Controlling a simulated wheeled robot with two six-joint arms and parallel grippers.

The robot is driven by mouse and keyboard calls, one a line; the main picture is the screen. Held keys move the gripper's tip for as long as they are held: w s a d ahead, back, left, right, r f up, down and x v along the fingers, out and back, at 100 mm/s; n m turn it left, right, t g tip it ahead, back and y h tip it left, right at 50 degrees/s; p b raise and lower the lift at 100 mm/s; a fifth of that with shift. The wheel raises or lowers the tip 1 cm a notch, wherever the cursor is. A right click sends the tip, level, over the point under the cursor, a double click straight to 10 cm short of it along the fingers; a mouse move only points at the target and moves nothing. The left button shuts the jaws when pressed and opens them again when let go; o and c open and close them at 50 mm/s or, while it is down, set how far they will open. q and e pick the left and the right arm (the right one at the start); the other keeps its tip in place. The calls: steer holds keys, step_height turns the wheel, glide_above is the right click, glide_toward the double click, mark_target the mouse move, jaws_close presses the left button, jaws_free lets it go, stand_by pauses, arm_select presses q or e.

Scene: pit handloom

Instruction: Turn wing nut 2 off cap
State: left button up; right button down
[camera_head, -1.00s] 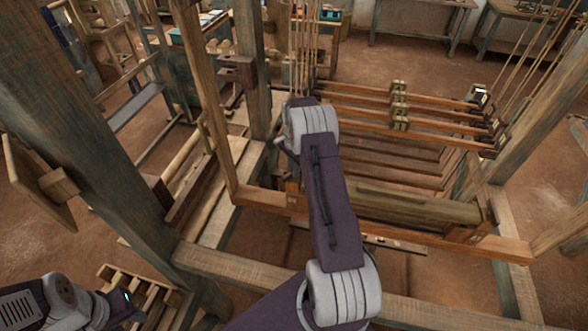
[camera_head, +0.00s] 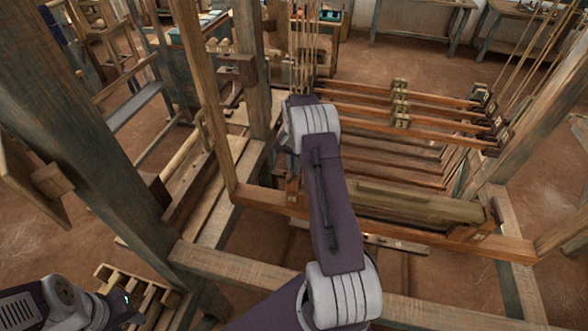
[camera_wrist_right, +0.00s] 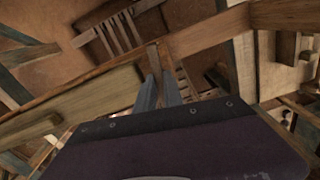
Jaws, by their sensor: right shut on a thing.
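My right gripper (camera_wrist_right: 159,92) is in the middle of the right wrist view, its two narrow grey fingers close together at the end of a wooden upright (camera_wrist_right: 154,58). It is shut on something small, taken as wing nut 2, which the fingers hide. In the head view my right wrist and forearm cover the fingers. A thick pale wooden bar (camera_head: 415,204), which may be the cap, lies right of my forearm; it also shows in the right wrist view (camera_wrist_right: 85,108). My left gripper (camera_head: 124,306) is low at the left, away from the loom; its jaws are unclear.
A reddish wooden rail (camera_head: 480,242) runs across the loom near my right forearm. A thick post (camera_head: 85,130) stands at the left, and a frame beam (camera_head: 235,268) crosses in front. Several shafts (camera_head: 400,105) hang at the back. A slatted wooden thing (camera_head: 150,297) lies beside my left gripper.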

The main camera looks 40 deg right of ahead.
steer(key=shift+n, duration=0.9)
steer(key=c, duration=1.5)
jaws_free()
steer(key=shift+o, duration=0.2)
steer(key=shift+r, duration=0.1)
